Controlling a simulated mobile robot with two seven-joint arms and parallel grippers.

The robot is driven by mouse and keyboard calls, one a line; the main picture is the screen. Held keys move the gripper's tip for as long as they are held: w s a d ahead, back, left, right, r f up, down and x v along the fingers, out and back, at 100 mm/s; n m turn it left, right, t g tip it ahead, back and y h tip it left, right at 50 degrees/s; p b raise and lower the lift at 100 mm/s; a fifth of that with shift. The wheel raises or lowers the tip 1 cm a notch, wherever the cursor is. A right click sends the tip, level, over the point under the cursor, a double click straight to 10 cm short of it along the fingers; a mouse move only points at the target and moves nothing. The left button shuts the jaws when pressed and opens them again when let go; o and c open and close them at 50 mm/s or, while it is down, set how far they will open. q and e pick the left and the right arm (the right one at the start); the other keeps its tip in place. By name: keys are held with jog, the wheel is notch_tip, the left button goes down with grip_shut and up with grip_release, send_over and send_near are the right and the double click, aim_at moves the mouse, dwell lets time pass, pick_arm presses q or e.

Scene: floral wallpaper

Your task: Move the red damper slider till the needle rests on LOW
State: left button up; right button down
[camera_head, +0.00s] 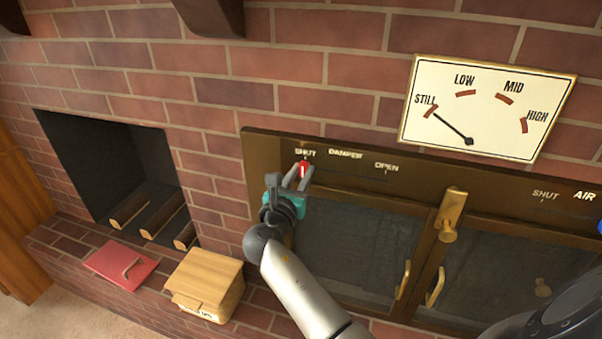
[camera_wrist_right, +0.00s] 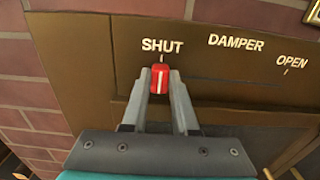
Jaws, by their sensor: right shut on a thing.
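The red damper slider (camera_head: 304,167) sits at the SHUT end of its slot on the bronze panel, under the DAMPER label. It also shows in the right wrist view (camera_wrist_right: 160,78), lined up below the SHUT mark. My right gripper (camera_head: 301,177) is shut on the slider, with one finger on each side of it. The gauge (camera_head: 487,108) hangs on the brick wall at the upper right. Its needle (camera_head: 452,126) points at STILL, left of LOW. My left gripper is not in view.
Glass doors with brass handles (camera_head: 436,288) and a brass latch (camera_head: 452,214) are below the panel. A second AIR slot with a blue knob (camera_head: 599,227) is at the right edge. A wooden box (camera_head: 208,280) and a red book-like object (camera_head: 122,263) lie on the brick ledge.

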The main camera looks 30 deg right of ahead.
aim_at(340, 171)
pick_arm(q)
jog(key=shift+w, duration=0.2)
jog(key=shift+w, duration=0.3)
pick_arm(e)
jog(key=s+d+p, duration=0.4)
jog(key=s+p, duration=0.1)
jog(key=shift+s+d, duration=0.3)
jog(key=shift+d, duration=0.1)
jog(key=shift+s+d+p, duration=0.25)
jog(key=shift+s+p, duration=0.05)
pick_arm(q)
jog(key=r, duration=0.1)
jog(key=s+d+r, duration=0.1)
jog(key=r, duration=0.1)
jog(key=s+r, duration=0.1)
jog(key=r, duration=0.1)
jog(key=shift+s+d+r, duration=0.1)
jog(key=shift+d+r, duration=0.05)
pick_arm(e)
jog(key=c, duration=0.7)
grip_release()
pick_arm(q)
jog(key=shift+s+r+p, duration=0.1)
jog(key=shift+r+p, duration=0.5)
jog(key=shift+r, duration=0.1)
pick_arm(e)
jog(key=v, duration=1.5)
jog(key=shift+s+a, duration=0.1)
